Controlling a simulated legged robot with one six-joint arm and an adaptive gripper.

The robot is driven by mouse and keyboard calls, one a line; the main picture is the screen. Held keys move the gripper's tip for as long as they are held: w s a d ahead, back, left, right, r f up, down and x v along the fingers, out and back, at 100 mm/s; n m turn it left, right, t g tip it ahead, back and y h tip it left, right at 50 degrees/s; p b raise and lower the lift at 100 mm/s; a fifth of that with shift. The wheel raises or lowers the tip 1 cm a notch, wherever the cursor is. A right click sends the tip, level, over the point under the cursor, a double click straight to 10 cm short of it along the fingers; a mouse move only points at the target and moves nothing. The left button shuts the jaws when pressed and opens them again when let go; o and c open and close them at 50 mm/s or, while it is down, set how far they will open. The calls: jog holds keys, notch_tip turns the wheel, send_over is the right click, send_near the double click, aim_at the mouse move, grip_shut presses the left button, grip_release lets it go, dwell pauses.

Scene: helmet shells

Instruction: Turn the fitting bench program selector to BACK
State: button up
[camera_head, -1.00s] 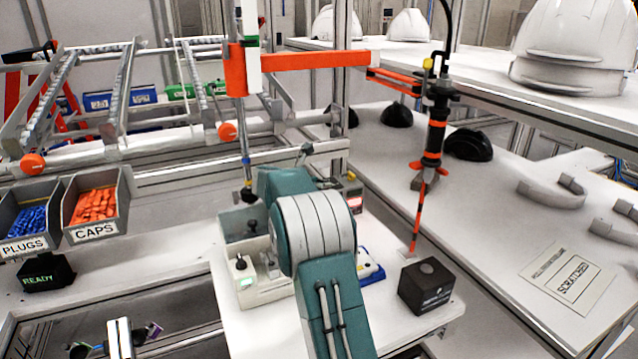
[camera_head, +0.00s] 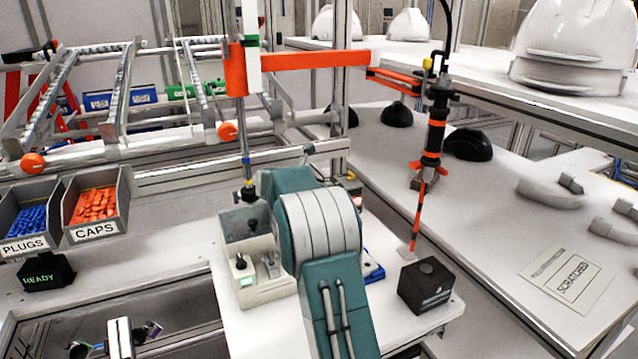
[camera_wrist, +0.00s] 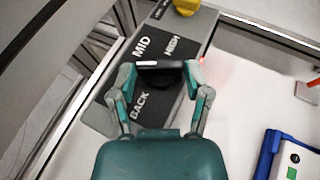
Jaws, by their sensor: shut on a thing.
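A dark bar with a pale edge spans between the fingertips; which word the knob points to I cannot tell. In the head view the bench's pale control box (camera_head: 262,282) shows left of my arm, which hides the gripper and selector.
A blue-edged thing (camera_wrist: 270,155) lies right of my gripper in the wrist view. A black box (camera_head: 426,285) stands on the bench at right. An orange-banded hanging tool (camera_head: 432,140) is behind it. Bins of plugs (camera_head: 25,228) and caps (camera_head: 97,205) are at left.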

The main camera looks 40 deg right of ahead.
jog(key=n+t, duration=0.1)
jog(key=n+t+y, duration=0.1)
jog(key=t, duration=0.1)
jog(key=shift+s+d+n, duration=0.1)
jog(key=shift+s+n, duration=0.15)
jog(key=shift+n, duration=0.15)
jog(key=shift+s+n+t+y, duration=0.1)
jog(key=shift+n+t+y, duration=0.9)
jog(key=shift+n+t, duration=0.3)
jog(key=shift+d+n+t+y, duration=0.1)
jog(key=shift+n+t+y, duration=0.5)
jog(key=shift+n, duration=0.1)
jog(key=o, duration=1.2)
jog(key=shift+c, duration=0.2)
jog(key=v, duration=1.1)
jog(key=shift+s+a, duration=0.25)
jog(key=shift+a, duration=0.05)
